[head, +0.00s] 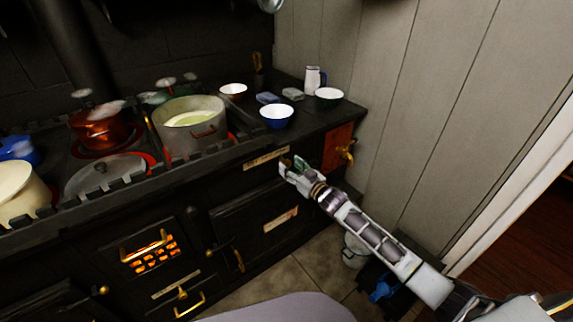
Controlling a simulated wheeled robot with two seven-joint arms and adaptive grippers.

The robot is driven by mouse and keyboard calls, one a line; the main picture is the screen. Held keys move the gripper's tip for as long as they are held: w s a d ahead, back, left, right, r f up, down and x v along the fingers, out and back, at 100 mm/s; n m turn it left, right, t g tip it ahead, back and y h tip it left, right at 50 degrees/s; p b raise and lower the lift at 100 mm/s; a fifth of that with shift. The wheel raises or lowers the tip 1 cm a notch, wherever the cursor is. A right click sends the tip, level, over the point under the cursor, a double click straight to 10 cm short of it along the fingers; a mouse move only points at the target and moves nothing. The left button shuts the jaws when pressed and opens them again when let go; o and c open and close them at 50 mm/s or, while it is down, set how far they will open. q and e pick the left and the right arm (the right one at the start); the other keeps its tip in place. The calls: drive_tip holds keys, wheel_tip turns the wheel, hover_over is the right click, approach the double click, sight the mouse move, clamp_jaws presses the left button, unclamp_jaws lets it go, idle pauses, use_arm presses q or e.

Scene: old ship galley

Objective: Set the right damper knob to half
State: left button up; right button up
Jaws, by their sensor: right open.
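My right gripper (292,165) is open, with its fingertips close to the upper front of the black stove (235,185), just right of a pale label plate (266,158). I cannot make out a right damper knob for certain; the gripper covers that part of the stove front. Whether the fingers touch anything there, I cannot tell. My left gripper is out of view.
Pots, including a big grey pot (192,130), stand on the stove top behind a raised rail. A blue bowl (277,116) stands near its right end. A brass tap (347,152) juts out right of the gripper. A pail (354,250) stands on the floor below my arm.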

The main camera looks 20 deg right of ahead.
sight(288, 165)
drive_tip(key=shift+b+x, duration=0.3)
drive_tip(key=shift+x, duration=1.3)
clamp_jaws()
